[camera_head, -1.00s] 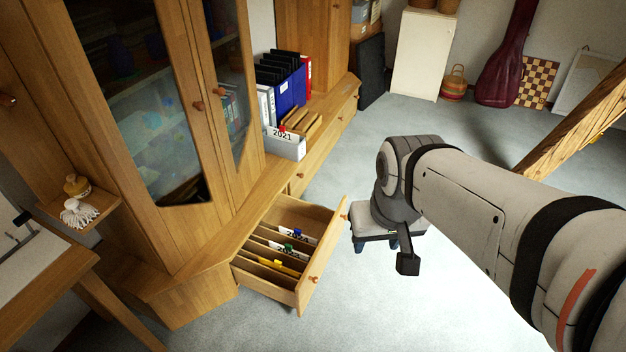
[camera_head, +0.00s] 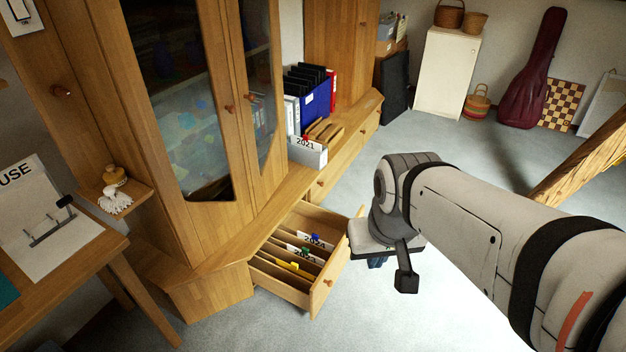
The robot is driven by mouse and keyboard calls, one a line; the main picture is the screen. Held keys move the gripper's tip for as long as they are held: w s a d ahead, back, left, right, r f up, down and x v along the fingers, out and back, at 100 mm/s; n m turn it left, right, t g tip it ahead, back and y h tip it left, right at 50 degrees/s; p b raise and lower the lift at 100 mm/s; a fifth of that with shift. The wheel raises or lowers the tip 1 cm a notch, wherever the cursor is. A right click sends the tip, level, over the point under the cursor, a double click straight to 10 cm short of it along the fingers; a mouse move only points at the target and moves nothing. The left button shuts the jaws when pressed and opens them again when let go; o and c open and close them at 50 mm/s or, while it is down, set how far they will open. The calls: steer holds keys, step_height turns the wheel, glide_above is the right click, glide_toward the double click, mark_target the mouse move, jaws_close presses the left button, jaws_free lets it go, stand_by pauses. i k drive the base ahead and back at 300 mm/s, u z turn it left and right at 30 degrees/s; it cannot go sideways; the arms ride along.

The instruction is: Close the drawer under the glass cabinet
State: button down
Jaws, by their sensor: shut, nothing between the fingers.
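The wooden drawer (camera_head: 276,289) under the glass cabinet (camera_head: 187,120) stands pulled out. Its front panel (camera_head: 340,270) has a small round knob (camera_head: 328,283). Inside are several files with white labels and blue and yellow tabs (camera_head: 290,262). My gripper (camera_head: 377,263) hangs under my wrist, just right of the drawer front in the picture. It is shut and empty, and my wrist partly hides it. The far top corner of the drawer front meets my wrist's outline; I cannot tell whether they touch.
A desk (camera_head: 85,262) stands at the left, near the cabinet. A low ledge with binders (camera_head: 315,95) and a file box (camera_head: 308,152) runs behind the drawer. A slanted timber beam (camera_head: 585,165) stands at the right. The grey floor (camera_head: 240,335) before the drawer is clear.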

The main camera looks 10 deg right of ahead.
mark_target(331, 227)
steer(key=u, duration=0.2)
steer(key=i, duration=1.15)
steer(key=z, duration=0.25)
